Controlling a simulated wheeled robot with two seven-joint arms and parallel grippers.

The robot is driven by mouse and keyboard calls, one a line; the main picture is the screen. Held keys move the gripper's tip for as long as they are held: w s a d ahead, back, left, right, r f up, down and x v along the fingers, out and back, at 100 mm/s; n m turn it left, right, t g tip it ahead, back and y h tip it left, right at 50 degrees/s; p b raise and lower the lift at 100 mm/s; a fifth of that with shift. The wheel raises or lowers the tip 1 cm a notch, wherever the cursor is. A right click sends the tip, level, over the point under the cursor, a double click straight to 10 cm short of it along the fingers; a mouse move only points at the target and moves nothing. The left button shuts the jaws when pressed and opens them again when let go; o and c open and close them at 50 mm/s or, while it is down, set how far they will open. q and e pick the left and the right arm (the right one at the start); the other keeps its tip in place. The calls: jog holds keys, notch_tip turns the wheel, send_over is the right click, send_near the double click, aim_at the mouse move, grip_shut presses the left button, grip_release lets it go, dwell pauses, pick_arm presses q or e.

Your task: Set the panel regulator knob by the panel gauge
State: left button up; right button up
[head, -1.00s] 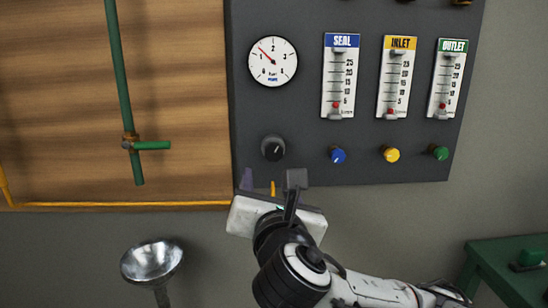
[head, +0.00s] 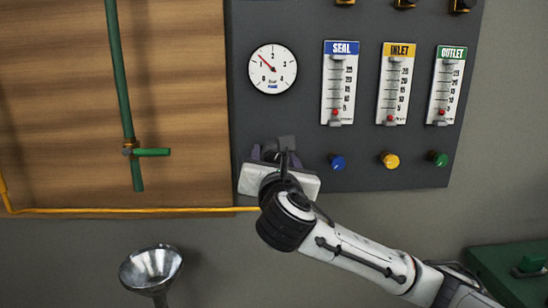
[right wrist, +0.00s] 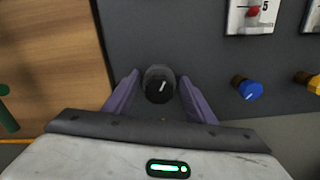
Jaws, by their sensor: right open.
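The panel gauge (head: 273,69) is a round white dial at the upper left of the dark panel (head: 300,130). Its red needle points up and left, near the 1 mark. The black regulator knob (right wrist: 159,84) has a white pointer line tilted slightly right of straight up in the right wrist view. In the head view my right gripper hides the knob. My right gripper (right wrist: 160,98) is open, with one purple finger on each side of the knob and visible gaps to it. My left gripper is not in view.
Blue (head: 337,162), yellow (head: 390,160) and green (head: 437,159) knobs sit right of the gripper, below the flow meters (head: 393,84). A green pipe (head: 122,80) with a valve handle is at left. A metal funnel (head: 151,268) stands below.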

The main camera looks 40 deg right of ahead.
jog(key=c, duration=1)
jog(key=shift+c, duration=0.2)
jog(key=shift+m, duration=0.3)
